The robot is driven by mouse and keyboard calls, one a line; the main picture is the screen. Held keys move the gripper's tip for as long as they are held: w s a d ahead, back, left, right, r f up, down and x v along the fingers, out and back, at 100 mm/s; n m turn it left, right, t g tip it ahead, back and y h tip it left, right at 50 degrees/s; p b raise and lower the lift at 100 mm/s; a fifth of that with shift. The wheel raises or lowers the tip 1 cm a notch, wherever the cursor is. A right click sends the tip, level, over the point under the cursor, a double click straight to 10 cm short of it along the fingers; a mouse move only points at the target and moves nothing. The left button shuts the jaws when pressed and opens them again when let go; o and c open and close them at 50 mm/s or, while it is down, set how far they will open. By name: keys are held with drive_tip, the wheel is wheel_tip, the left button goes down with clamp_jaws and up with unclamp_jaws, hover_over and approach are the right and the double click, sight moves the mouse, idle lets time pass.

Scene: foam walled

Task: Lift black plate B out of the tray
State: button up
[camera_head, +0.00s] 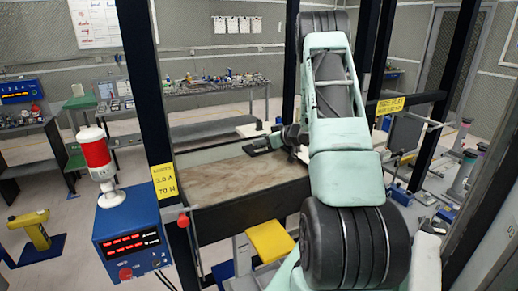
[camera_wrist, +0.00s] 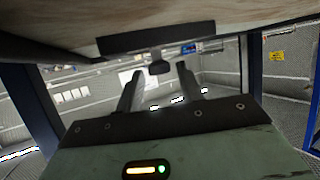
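A flat black plate (camera_wrist: 172,38) with a dark knob (camera_wrist: 160,67) shows in the wrist view against a brown wood-like surface. In the head view, a dark flat piece (camera_head: 262,145) lies on the bench by my gripper and looks like the same plate. My gripper (camera_wrist: 160,70) is open, its two grey fingers on either side of the knob in the picture, with gaps to both. Contact is not visible. In the head view my gripper (camera_head: 293,136) is partly hidden by my arm. No letter on the plate is readable, and I cannot make out the tray's walls.
The wood-topped bench (camera_head: 235,180) is mostly bare at its front left. Dark posts stand left (camera_head: 150,110) and right (camera_head: 436,130) of my arm. A yellow-topped stool (camera_head: 270,241) is in front.

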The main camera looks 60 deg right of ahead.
clamp_jaws()
drive_tip(key=shift+r, duration=0.15)
drive_tip(key=shift+w, duration=0.1)
